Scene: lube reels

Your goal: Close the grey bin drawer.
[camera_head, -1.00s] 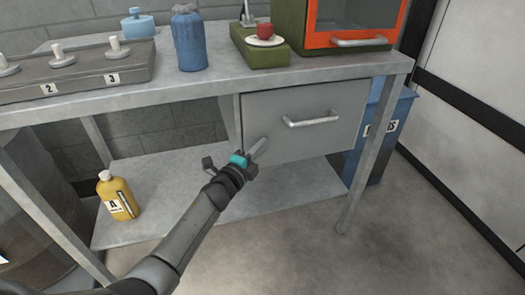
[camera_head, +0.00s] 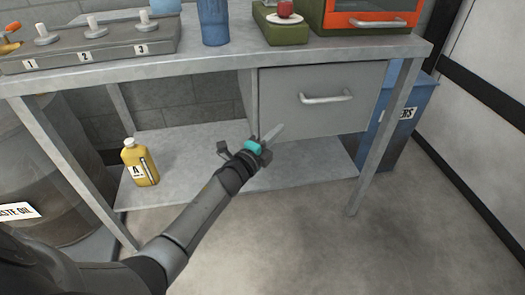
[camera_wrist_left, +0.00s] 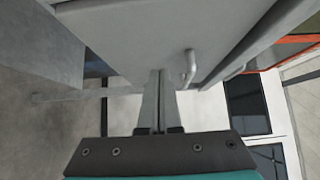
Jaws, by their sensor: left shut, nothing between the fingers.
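The grey drawer (camera_head: 300,118) hangs under the workbench top at the right, with a pale bar handle (camera_head: 326,98) on its front. Its front sits close under the bench edge; I cannot tell whether a small gap is left. My left gripper (camera_head: 274,132) is shut and empty, with its fingertips at the lower left part of the drawer front in the head view. I cannot tell whether they touch it. In the left wrist view the shut fingers (camera_wrist_left: 158,78) point toward the drawer, with the handle (camera_wrist_left: 188,68) just right of them. My right gripper is out of view.
The workbench (camera_head: 190,67) carries a grey block (camera_head: 95,48) with several knobs, a blue container (camera_head: 213,22) and an orange-framed cabinet (camera_head: 370,18). A yellow bottle (camera_head: 140,165) stands on the lower shelf (camera_head: 195,180). A blue bin (camera_head: 400,130) stands right of the drawer. The floor in front is clear.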

